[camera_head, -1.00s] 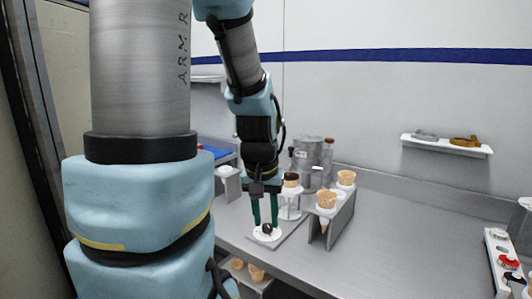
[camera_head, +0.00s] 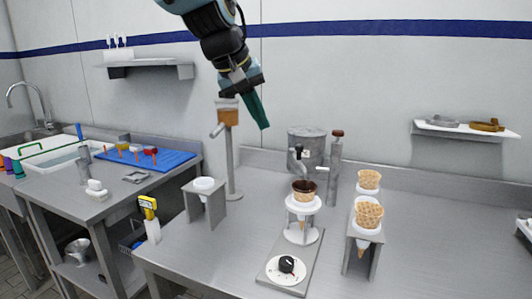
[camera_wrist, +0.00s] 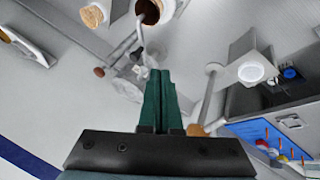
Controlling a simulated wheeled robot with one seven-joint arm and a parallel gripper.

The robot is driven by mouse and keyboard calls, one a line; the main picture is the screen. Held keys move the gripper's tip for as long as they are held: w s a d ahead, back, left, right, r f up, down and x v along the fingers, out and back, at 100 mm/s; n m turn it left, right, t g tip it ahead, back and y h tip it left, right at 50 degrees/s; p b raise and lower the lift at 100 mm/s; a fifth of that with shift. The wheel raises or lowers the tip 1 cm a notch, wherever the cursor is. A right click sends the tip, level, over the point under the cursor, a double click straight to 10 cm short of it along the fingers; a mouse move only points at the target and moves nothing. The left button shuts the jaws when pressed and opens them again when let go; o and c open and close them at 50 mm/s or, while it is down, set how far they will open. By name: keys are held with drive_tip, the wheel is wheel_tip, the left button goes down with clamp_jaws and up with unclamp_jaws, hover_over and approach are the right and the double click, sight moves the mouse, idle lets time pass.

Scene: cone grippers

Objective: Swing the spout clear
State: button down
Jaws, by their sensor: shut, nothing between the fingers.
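A grey metal canister (camera_head: 306,143) stands at the back of the bench. A short spout (camera_head: 298,153) at its front points toward a cone with a dark inside (camera_head: 304,188) in a white ring stand. Beside it is a post with a brown knob (camera_head: 337,134) and a side arm. The wrist view shows the dark-filled cone (camera_wrist: 150,10) and the canister (camera_wrist: 128,85) beyond my fingertips. My gripper (camera_head: 265,126) is shut and empty, with green fingers pointing down, in the air left of and above the canister. Its fingers also show in the wrist view (camera_wrist: 160,75).
Cones (camera_head: 368,215) stand in a rack to the right. A tall post with a tan block (camera_head: 228,117) stands to the left, close to my gripper.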

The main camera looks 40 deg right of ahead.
sight(299, 159)
drive_tip(key=shift+f, duration=0.1)
drive_tip(key=s+d+r+p+x, duration=0.1)
drive_tip(key=d+p+x, duration=0.1)
drive_tip(key=x, duration=1)
drive_tip(key=shift+s+d+f, duration=0.15)
drive_tip(key=shift+s+f, duration=0.1)
drive_tip(key=shift+s, duration=0.3)
drive_tip(key=shift+s+d+f+b, duration=0.1)
drive_tip(key=shift+b, duration=0.3)
